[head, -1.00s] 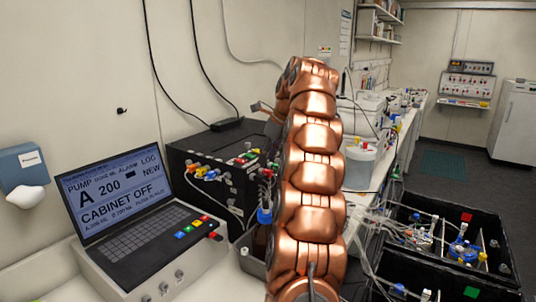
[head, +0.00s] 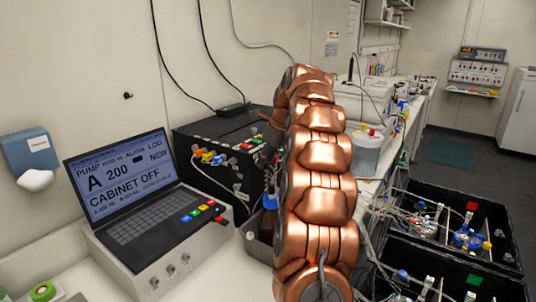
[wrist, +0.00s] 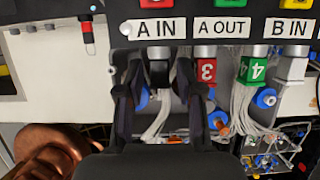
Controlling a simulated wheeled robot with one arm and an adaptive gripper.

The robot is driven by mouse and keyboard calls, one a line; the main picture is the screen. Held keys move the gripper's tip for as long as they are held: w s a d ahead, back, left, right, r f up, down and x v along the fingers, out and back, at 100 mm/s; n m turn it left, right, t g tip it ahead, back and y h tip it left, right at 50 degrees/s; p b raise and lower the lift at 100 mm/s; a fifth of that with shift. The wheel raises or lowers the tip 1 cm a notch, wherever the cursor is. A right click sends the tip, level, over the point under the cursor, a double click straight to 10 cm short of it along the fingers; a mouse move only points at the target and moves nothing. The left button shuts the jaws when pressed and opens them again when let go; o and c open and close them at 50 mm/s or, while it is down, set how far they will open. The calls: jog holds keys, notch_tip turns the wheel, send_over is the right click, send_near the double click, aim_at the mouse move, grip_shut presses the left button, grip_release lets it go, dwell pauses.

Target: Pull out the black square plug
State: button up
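In the wrist view, a black square plug (wrist: 159,72) sits in the socket under the "A IN" label, with pale cables hanging below it. My gripper (wrist: 159,68) is open, one dark finger on each side of the plug, with a gap seeming to show at each side. Contact cannot be made out for certain. A red plug (wrist: 207,70) marked 3 sits under "A OUT", close to the right finger. A green plug (wrist: 251,70) marked 4 sits further right. In the head view my copper arm hides the gripper and the black plug.
A white-grey plug (wrist: 291,68) sits under "B IN". A red-and-black connector (wrist: 87,30) hangs at upper left. In the head view, a laptop-like console (head: 125,185) reads "CABINET OFF", and black crates (head: 455,215) with tubing stand to the right.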

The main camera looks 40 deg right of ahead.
jog(key=shift+f, duration=0.1)
grip_shut()
dwell(0.3)
jog(key=shift+s, duration=0.45)
jog(key=shift+s+d, duration=0.3)
jog(key=shift+s, duration=0.55)
dwell(0.6)
jog(key=shift+s+d+b, duration=0.15)
jog(key=shift+s+b, duration=0.05)
jog(key=shift+s, duration=0.5)
jog(key=shift+s+d+b, duration=0.15)
jog(key=shift+s, duration=0.55)
